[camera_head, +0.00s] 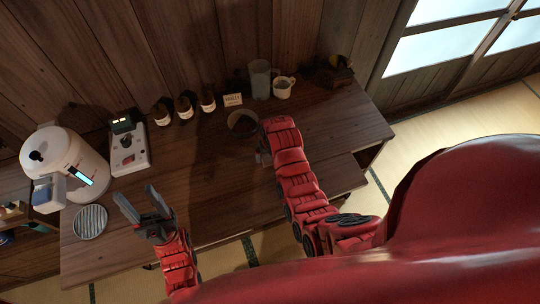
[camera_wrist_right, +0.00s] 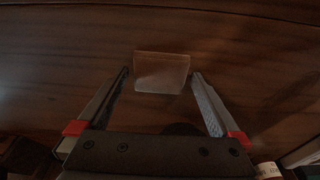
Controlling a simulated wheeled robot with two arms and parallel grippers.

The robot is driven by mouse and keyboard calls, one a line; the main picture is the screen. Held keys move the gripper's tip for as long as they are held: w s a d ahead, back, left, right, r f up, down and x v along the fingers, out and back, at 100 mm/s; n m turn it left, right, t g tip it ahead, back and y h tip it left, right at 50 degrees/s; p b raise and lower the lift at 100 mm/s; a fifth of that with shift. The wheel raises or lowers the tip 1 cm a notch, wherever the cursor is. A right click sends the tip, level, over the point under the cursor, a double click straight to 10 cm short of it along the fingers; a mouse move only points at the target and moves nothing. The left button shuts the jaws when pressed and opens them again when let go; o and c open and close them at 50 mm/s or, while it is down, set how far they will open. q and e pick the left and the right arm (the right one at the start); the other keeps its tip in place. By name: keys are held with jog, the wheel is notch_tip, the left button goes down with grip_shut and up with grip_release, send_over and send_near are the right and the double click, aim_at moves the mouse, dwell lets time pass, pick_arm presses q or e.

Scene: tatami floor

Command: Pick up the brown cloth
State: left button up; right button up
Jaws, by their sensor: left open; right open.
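A small brown cloth (camera_wrist_right: 162,72), roughly rectangular and pale at its lower part, lies on the dark wooden surface in the right wrist view. My right gripper (camera_wrist_right: 160,76) is open, with one finger on each side of the cloth; I cannot tell how far above it the fingers are. In the head view the cloth is not visible, and my red right arm covers most of the right gripper (camera_head: 263,158). My left gripper (camera_head: 142,206) is open and empty over the table's left front part.
The wooden table (camera_head: 215,185) is bare in its middle. A dark bowl (camera_head: 242,122) sits just behind my right gripper. Several small bottles, a glass jar (camera_head: 260,80) and a white mug (camera_head: 284,88) line the back.

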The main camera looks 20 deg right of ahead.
jog(key=c, duration=1.1)
jog(key=shift+r+b, duration=0.7)
jog(key=shift+b, duration=0.25)
jog(key=shift+w+r+b, duration=0.1)
jog(key=shift+r+b, duration=0.6)
jog(key=shift+b, duration=0.1)
jog(key=s, duration=0.3)
jog(key=shift+s+a+r, duration=0.1)
jog(key=shift+s+r, duration=0.1)
jog(key=shift+r, duration=0.2)
jog(key=s+p, duration=0.1)
jog(key=s, duration=0.1)
jog(key=s+r+p, duration=0.1)
jog(key=s+p, duration=0.1)
jog(key=s, duration=0.1)
jog(key=shift+a+r, duration=0.1)
jog(key=shift+a, duration=0.05)
jog(key=s+p, duration=0.1)
jog(key=s, duration=0.5)
jog(key=shift+s+a+r, duration=0.1)
jog(key=shift+s+a, duration=0.05)
jog(key=shift+s, duration=0.8)
